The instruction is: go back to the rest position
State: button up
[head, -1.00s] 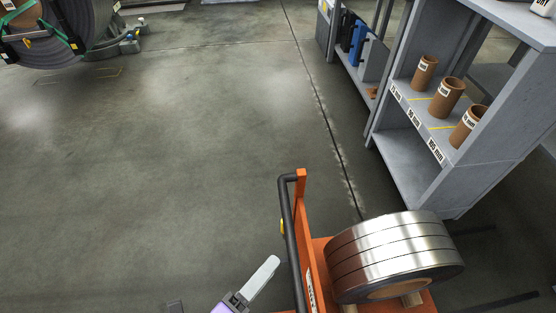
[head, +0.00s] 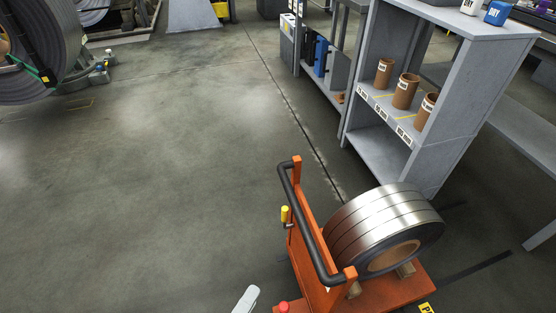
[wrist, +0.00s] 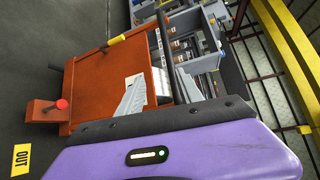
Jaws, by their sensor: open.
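In the head view only a pale finger of my gripper (head: 246,299) shows at the bottom edge, left of the orange cart (head: 312,240). The cart has a black push handle (head: 308,232) and bears a stack of shiny steel strip coils (head: 378,222). The finger looks apart from the cart. In the wrist view the orange cart panel (wrist: 92,90) lies beyond the fingers.
A grey shelf (head: 440,110) with several brown cardboard cores stands behind the cart at the right. A large dark coil reel (head: 40,55) is at the upper left. The cart carries a yellow lever (head: 285,214) and a red knob (head: 283,307). The floor at left is clear.

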jog(key=s+d+r+n+y, duration=0.1)
jog(key=s+d+n+y, duration=0.1)
jog(key=s+d+n, duration=0.75)
jog(key=s+d+r+n+y, duration=0.1)
jog(key=s+d+n+y, duration=0.1)
jog(key=s+d+n, duration=0.75)
jog(key=d+r+n+y+p, duration=0.1)
jog(key=d+r+n+p, duration=0.2)
jog(key=r+p, duration=0.6)
jog(key=w+d+r+n+y+p, duration=0.1)
jog(key=d+r+n+y+p, duration=0.1)
jog(key=r+p, duration=0.7)
notch_tip(320, 180, up, 5)
jog(key=shift+w+d+n+y+p, duration=0.3)
jog(key=shift+d+n, duration=0.3)
jog(key=shift+d, duration=0.4)
